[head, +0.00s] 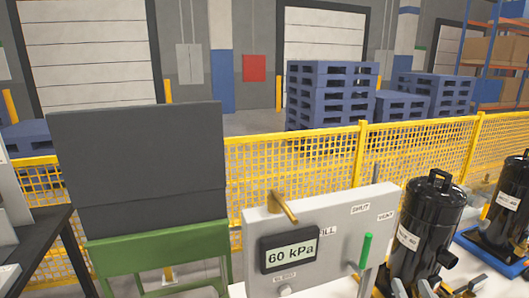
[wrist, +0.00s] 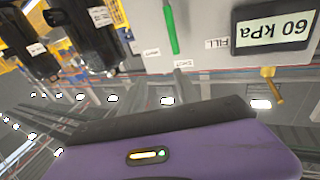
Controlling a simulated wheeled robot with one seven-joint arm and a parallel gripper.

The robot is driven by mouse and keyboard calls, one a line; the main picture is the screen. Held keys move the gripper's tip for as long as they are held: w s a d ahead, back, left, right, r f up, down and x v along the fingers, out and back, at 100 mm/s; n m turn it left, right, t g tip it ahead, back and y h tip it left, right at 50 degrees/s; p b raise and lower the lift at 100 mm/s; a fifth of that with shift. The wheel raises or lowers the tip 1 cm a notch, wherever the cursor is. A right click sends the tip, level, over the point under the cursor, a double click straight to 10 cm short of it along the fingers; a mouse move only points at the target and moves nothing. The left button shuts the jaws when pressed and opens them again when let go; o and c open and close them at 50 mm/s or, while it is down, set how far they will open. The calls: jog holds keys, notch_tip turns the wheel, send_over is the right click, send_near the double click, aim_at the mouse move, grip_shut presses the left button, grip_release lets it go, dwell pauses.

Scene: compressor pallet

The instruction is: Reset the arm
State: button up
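My arm does not show in the head view. In the wrist view, a purple housing (wrist: 190,150) with a dark edge and a small lit indicator fills the bottom; it seems to be mine. The grey panel (head: 345,238) carries a display (head: 289,250) reading 60 kPa, a brass lever (head: 284,207) and a green handle (head: 366,250). The wrist view shows this panel (wrist: 200,30) upside down, with the green handle (wrist: 170,28) and brass lever (wrist: 272,85).
Black compressor cylinders (head: 424,235) stand right of the panel. A dark board (head: 140,160) on a green stand (head: 160,255) is on the left, beside a dark table (head: 40,235). A yellow mesh fence (head: 300,165) runs behind, with blue pallets (head: 330,95) beyond.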

jog(key=s+a+f+g, duration=0.1)
jog(key=s+a+f, duration=0.1)
jog(key=s, duration=0.9)
jog(key=s+a+f+n+g+y, duration=0.1)
jog(key=s+a+f, duration=0.2)
jog(key=s, duration=0.9)
jog(key=s+a+f+g, duration=0.2)
jog(key=s+f, duration=0.3)
jog(key=s, duration=0.6)
jog(key=shift+s+a+f+n+y, duration=0.3)
jog(key=shift+s+a+f, duration=0.05)
jog(key=shift+a+f, duration=0.05)
